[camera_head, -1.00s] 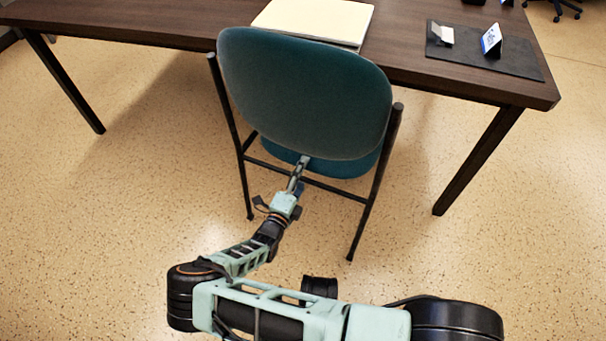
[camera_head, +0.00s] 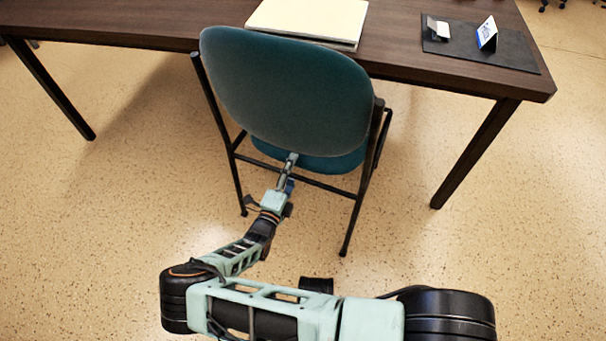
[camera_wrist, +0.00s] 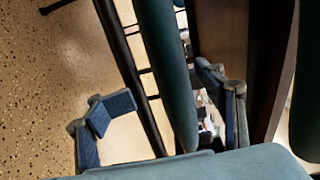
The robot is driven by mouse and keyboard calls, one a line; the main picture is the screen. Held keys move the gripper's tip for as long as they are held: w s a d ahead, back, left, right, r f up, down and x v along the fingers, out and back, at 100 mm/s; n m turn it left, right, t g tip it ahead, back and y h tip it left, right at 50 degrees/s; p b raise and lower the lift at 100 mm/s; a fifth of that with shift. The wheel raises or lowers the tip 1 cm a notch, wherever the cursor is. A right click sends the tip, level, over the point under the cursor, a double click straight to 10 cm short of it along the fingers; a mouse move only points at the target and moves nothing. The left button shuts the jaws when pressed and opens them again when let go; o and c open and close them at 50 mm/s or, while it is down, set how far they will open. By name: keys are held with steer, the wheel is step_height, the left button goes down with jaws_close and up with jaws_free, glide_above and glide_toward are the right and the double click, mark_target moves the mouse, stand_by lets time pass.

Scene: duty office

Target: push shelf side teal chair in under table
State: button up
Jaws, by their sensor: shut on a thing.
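The teal chair (camera_head: 290,95) stands at the near side of the dark brown table (camera_head: 130,28), its backrest toward me and slightly turned. The backrest top overlaps the table's near edge in the head view. Part of the teal seat (camera_head: 335,163) shows below the backrest; the rest is hidden. My gripper (camera_head: 291,157) is at the backrest's lower edge, shut on the chair. In the wrist view, the fingers of my gripper (camera_wrist: 165,92) lie on either side of a teal chair part (camera_wrist: 166,75), with a black frame tube beside it.
A pale folder or paper stack (camera_head: 308,20) lies on the table behind the chair. A dark mat (camera_head: 505,55) with a small sign (camera_head: 487,33) lies at the table's right. Table legs (camera_head: 475,155) stand to the left and right. The speckled floor around the chair is clear.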

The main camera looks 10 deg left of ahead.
steer(key=shift+w+a+r, duration=0.1)
steer(key=shift+w+r, duration=0.1)
steer(key=shift+r, duration=0.5)
steer(key=o, duration=1.6)
steer(key=shift+d, duration=0.2)
steer(key=s, duration=0.4)
steer(key=s+a, duration=0.1)
steer(key=s, duration=0.3)
steer(key=s+a, duration=0.1)
steer(key=s, duration=0.3)
steer(key=shift+a+f+p, duration=0.25)
steer(key=shift+p, duration=0.15)
